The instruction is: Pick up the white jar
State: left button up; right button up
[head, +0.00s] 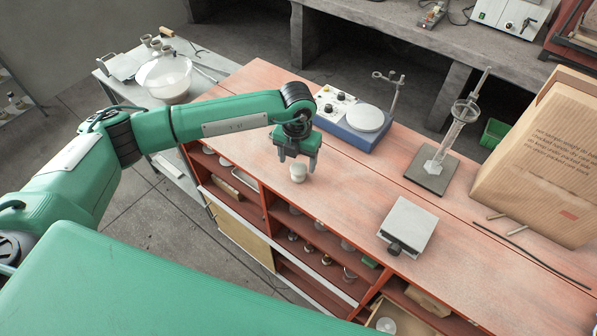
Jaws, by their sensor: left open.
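The white jar (298,173) is small and stands upright on the reddish bench top, near the front edge. My left gripper (297,160) points down just above and behind the jar, with its fingers open. Its fingertips are close to the top of the jar; I cannot tell whether they touch it or reach around it. My right gripper is not in the head view.
A blue hotplate stirrer (355,130) stands behind the gripper to the right. A grey flat device (407,226), a glass apparatus stand (433,174) and a large cardboard box (545,155) are further right. Bench top between jar and grey device is clear.

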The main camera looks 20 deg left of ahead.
aim_at(299, 167)
pick_arm(q)
notch_tip(299, 167, down, 3)
jog(key=shift+d+f+p, duration=0.15)
jog(key=shift+f+p, duration=0.05)
jog(key=shift+p, duration=0.5)
jog(key=shift+f, duration=0.3)
jog(key=c, duration=1.1)
jog(key=shift+o, duration=0.2)
